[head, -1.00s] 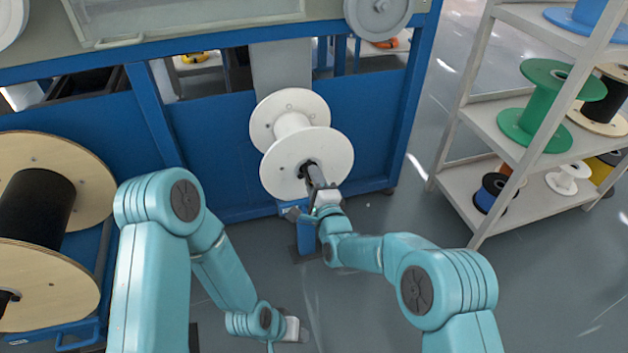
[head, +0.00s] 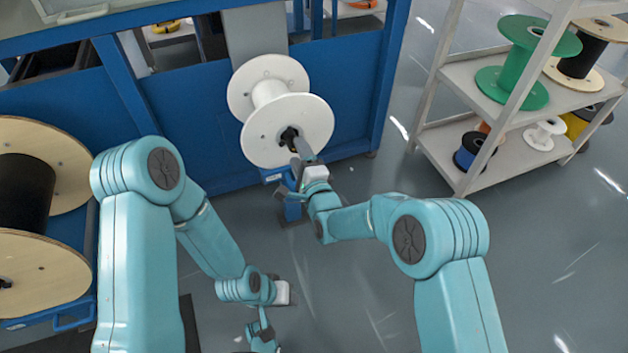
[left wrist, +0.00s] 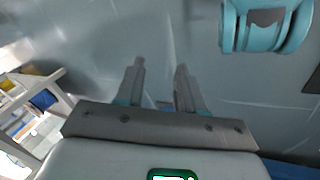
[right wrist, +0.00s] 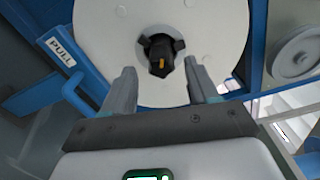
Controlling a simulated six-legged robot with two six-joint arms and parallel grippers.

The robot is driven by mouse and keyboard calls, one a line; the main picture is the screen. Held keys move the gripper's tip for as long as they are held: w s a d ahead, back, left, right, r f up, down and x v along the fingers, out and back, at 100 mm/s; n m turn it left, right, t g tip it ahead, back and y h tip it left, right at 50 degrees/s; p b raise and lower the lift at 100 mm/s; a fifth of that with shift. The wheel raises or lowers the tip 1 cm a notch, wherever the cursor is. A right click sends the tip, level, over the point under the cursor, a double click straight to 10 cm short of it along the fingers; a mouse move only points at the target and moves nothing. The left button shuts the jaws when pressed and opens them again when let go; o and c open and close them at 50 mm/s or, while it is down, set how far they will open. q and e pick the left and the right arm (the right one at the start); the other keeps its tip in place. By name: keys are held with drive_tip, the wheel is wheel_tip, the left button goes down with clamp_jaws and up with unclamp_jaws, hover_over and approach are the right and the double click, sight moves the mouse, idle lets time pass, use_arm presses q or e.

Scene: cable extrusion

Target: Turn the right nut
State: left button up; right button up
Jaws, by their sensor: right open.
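The right nut (right wrist: 160,52) is a dark, lobed nut with a yellow mark at the centre of the white spool's (right wrist: 100,30) near face. In the head view the nut (head: 289,138) shows as a dark spot on the white spool (head: 260,140). My right gripper (right wrist: 163,80) is open, with one finger on each side below the nut, apart from it. In the head view the right gripper (head: 300,150) is close in front of the spool's hub. My left gripper (left wrist: 160,75) is open and empty, pointing at bare floor.
A blue machine frame (head: 345,90) stands behind the white spool. A blue bar marked PULL (right wrist: 75,65) is left of the spool in the right wrist view. A grey shelf (head: 440,145) with spools stands right. A large wooden spool (head: 45,270) stands left. Floor at the right front is clear.

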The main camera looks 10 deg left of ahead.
use_arm(q)
drive_tip(key=shift+g, duration=0.5)
drive_tip(key=s+r+p, duration=0.3)
drive_tip(key=r, duration=0.1)
drive_tip(key=shift+d+r, duration=0.1)
drive_tip(key=shift+d, duration=0.15)
use_arm(e)
drive_tip(key=v, duration=1.3)
